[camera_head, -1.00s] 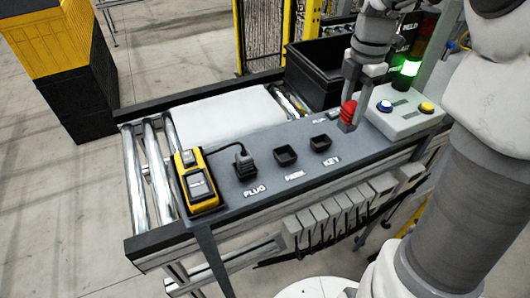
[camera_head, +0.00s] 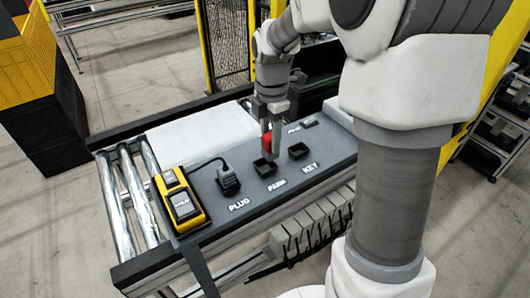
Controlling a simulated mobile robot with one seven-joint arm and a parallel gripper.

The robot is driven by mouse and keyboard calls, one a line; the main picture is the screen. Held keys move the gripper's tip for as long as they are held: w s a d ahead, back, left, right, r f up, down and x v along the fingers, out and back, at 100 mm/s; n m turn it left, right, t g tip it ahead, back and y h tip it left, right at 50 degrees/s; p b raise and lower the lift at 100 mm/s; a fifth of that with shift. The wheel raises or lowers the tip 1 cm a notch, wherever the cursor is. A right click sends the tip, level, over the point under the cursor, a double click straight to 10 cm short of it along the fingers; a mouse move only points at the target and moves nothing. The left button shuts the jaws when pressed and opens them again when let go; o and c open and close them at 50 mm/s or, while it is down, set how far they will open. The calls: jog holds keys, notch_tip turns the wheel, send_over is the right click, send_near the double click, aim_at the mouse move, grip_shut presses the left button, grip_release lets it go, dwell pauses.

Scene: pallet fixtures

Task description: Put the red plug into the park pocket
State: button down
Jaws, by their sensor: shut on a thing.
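The red plug (camera_head: 267,138) is between the fingers of my gripper (camera_head: 267,148), which is shut on it. The fingers partly hide the plug. The park pocket (camera_head: 265,169) is a dark square recess in the grey panel, above the label PARK, and looks empty. My gripper is above and just behind this pocket in the picture. The plug's lower end is not clear, so I cannot tell its height above the panel.
A black plug (camera_head: 228,180) with a cable sits left of the park pocket, beside a yellow device (camera_head: 181,203). The key pocket (camera_head: 298,151) is to the right. A white board (camera_head: 200,135) lies behind the panel. My arm hides the right end.

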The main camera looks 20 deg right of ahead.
aim_at(265, 157)
jog(key=shift+a+f, duration=0.5)
jog(key=shift+a, duration=0.1)
jog(key=shift+w+f, duration=0.1)
jog(key=shift+f, duration=1.8)
jog(key=shift+f, duration=0.15)
jog(key=shift+c, duration=2.2)
grip_release()
